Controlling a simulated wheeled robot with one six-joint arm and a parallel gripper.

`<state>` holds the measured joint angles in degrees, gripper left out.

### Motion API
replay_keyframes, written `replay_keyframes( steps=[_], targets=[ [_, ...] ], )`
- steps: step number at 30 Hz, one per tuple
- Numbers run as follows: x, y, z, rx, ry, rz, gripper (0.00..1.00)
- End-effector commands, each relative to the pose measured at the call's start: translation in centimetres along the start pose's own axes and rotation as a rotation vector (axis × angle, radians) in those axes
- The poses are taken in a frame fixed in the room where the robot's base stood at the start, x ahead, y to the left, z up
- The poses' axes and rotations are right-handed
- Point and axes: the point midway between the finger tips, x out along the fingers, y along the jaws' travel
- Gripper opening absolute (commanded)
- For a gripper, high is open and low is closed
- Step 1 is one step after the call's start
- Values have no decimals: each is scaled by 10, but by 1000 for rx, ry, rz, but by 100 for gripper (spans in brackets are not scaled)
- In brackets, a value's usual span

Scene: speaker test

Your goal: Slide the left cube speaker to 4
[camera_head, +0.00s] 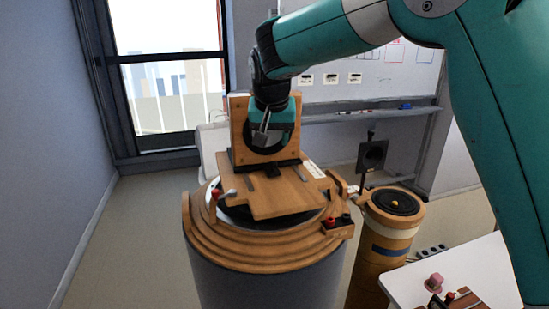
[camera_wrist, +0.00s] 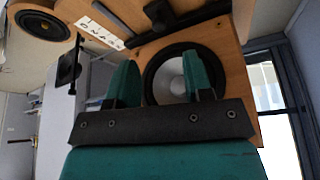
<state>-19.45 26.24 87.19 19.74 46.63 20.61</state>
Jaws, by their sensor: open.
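A wooden speaker (camera_head: 238,122) with a dark round cone stands upright at the back of a wooden board (camera_head: 283,193) on a round stepped stand. My gripper (camera_head: 262,138) is open in front of its face, overlapping the cone in the head view. In the wrist view my gripper (camera_wrist: 157,70) has its two green fingers apart, with the speaker (camera_wrist: 222,38) and its grey-centred cone behind them. No object shows between the fingers. Whether they touch the speaker cannot be told. A white marked strip (camera_wrist: 101,33) lies beside the speaker; its marks are not clearly readable.
A small black square speaker (camera_head: 372,155) stands on a pole to the right. A wooden barrel (camera_head: 380,245) with an upward-facing round speaker (camera_head: 398,202) is beside the stand. A white table (camera_head: 460,268) is at lower right.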

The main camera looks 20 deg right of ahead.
Motion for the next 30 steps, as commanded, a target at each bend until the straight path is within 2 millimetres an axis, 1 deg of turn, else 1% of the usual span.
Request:
replay_keyframes(
  steps=[1, 6, 9, 12, 18, 25, 26, 27, 29, 30],
  targets=[
    [11, 1, 0, -1, -6, 5, 47],
    [47, 2, -1, 1, -4, 4, 47],
    [64, 2, 0, 1, -3, 2, 47],
    [77, 2, -1, 2, -2, 2, 47],
    [88, 2, -1, 3, 0, 1, 47],
    [89, 3, -1, 3, 0, 1, 47],
    [89, 3, -1, 3, 0, 1, 42],
    [89, 3, -1, 3, 0, 1, 33],
    [89, 3, -1, 2, 0, 1, 19],
    [89, 3, -1, 2, 0, 1, 10]
  ],
)
